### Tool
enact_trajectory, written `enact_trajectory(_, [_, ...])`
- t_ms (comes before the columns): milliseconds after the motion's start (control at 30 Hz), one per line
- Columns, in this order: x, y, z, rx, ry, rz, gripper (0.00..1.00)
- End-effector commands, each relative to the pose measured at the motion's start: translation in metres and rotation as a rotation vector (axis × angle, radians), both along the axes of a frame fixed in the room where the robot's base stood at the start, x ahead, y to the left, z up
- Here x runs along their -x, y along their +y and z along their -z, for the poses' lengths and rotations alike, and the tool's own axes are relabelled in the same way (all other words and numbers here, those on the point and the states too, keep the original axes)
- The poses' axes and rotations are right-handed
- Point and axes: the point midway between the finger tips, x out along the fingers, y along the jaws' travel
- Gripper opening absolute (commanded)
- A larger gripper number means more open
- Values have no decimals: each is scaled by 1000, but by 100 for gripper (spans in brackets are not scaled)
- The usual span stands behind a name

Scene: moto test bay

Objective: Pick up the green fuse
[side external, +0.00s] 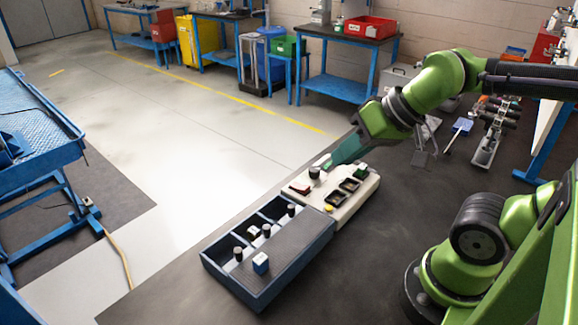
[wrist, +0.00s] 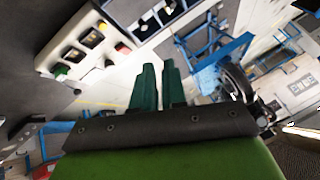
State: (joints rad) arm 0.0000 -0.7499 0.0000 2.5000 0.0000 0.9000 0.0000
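The green fuse (side external: 361,170) is a small green block with a light top. It sits at the far right end of the cream panel (side external: 340,208) in the side view. In the wrist view it shows as a small green patch (wrist: 62,74) at the panel's lower left corner. My gripper (side external: 328,166) is above the panel's far left part, left of the green fuse and apart from it. In the wrist view the two dark green fingers (wrist: 158,66) stand a little apart with nothing between them.
On the panel are a black knob (side external: 314,173), a red switch (side external: 300,187), two black-framed sockets (side external: 349,184) and a yellow button (side external: 329,208). The dark bench (side external: 385,265) is bare in front.

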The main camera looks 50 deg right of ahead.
Motion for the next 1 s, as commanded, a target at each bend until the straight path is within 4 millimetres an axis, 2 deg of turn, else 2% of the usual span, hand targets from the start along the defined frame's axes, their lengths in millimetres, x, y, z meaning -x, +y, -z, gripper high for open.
enact_trajectory(33, [0,0,0,0,0,0,20])
enact_trajectory(200, [0,0,0,0,0,0,46])
enact_trajectory(300, [0,0,0,0,0,0,57])
enact_trajectory(533, [0,0,0,0,0,2,57])
enact_trajectory(667, [-5,-13,9,-2,43,52,57])
enact_trajectory(767, [-22,-37,13,5,103,127,57])
enact_trajectory(867, [-42,-75,16,51,198,164,57])
enact_trajectory(1000, [-63,-140,22,132,349,125,57])
